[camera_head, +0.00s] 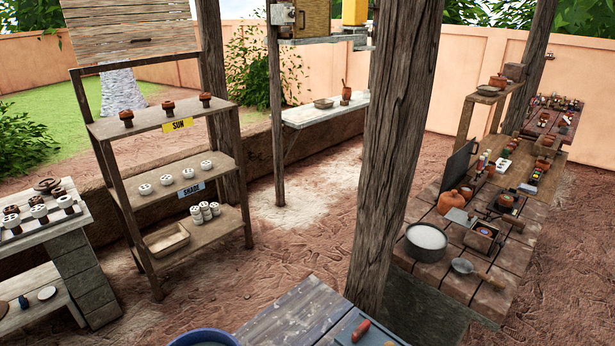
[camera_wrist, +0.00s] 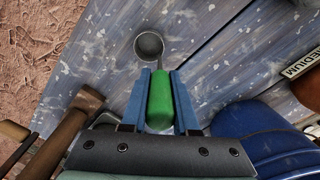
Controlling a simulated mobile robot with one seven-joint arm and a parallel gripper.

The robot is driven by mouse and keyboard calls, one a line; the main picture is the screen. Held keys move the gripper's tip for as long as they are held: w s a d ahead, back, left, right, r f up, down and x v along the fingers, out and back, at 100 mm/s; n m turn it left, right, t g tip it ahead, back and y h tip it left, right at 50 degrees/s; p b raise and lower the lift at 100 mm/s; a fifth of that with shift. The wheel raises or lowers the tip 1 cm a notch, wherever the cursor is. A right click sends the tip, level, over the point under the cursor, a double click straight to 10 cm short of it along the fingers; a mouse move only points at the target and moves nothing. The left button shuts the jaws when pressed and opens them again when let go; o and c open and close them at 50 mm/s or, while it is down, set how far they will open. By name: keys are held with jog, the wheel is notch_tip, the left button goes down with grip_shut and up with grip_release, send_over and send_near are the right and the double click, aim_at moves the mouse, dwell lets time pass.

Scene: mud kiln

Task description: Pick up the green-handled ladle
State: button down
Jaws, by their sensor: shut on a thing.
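The green-handled ladle (camera_wrist: 160,103) is in the wrist view, with a small round grey metal bowl (camera_wrist: 149,45) pointing away from me. My gripper (camera_wrist: 160,76) has its two blue fingers on either side of the green handle and is shut on it. The ladle is over the blue-grey plank table (camera_wrist: 215,45). I cannot tell whether it touches the planks or hangs just above them. In the head view I make out neither my gripper nor the ladle.
In the wrist view, wooden-handled tools (camera_wrist: 62,135) lie at the left, and a blue rounded object (camera_wrist: 255,135) is close at the right. A wooden post (camera_head: 385,150) rises behind the table in the head view.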

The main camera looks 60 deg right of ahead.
notch_tip(320, 180, up, 10)
jog(key=shift+b, duration=0.55)
jog(key=c, duration=1.2)
grip_release()
grip_shut()
